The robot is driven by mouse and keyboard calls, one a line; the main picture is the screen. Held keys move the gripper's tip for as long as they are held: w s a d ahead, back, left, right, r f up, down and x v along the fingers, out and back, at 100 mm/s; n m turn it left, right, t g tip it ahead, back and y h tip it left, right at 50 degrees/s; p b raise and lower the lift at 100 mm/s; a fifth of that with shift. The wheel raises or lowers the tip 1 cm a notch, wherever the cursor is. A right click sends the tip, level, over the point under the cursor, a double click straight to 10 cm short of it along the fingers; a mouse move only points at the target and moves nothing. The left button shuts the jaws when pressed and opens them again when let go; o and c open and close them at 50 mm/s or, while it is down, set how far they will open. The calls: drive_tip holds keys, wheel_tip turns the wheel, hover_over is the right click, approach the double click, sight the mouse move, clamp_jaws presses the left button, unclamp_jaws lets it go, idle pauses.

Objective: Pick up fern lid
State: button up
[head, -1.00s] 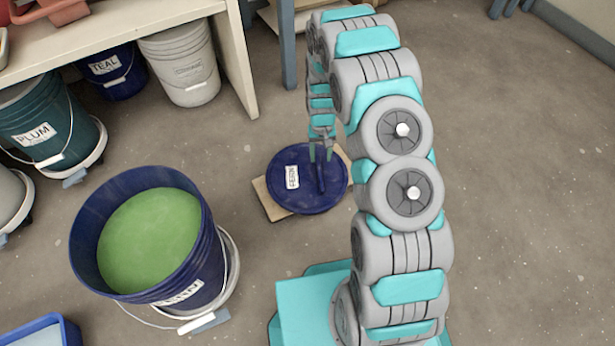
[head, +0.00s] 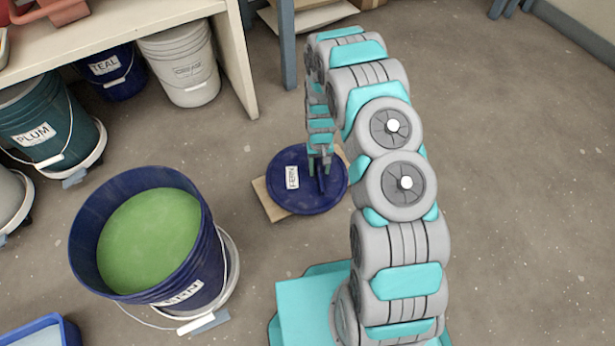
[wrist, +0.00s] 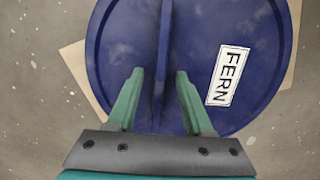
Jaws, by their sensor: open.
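The fern lid (head: 293,200) is a round dark blue lid with a white FERN label. It lies on a flat tan board (head: 272,205) on the floor. A raised ridge-like handle runs across its middle, and in the wrist view the lid (wrist: 115,60) fills most of the picture. My gripper (head: 319,172) is over the lid at the handle. In the wrist view my gripper (wrist: 155,75) is open, with one finger on each side of the handle (wrist: 163,50). I cannot tell whether the fingers touch it.
An open blue bucket of green glaze (head: 88,255) stands left of the lid on a wheeled base. A teal PLUM bucket (head: 75,130), a blue TEAL bucket (head: 120,85) and a white bucket (head: 185,75) stand by the bench (head: 140,30). Floor to the right is clear.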

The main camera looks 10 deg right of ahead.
drive_tip(key=shift+f, duration=0.2)
clamp_jaws()
idle(0.4)
idle(1.0)
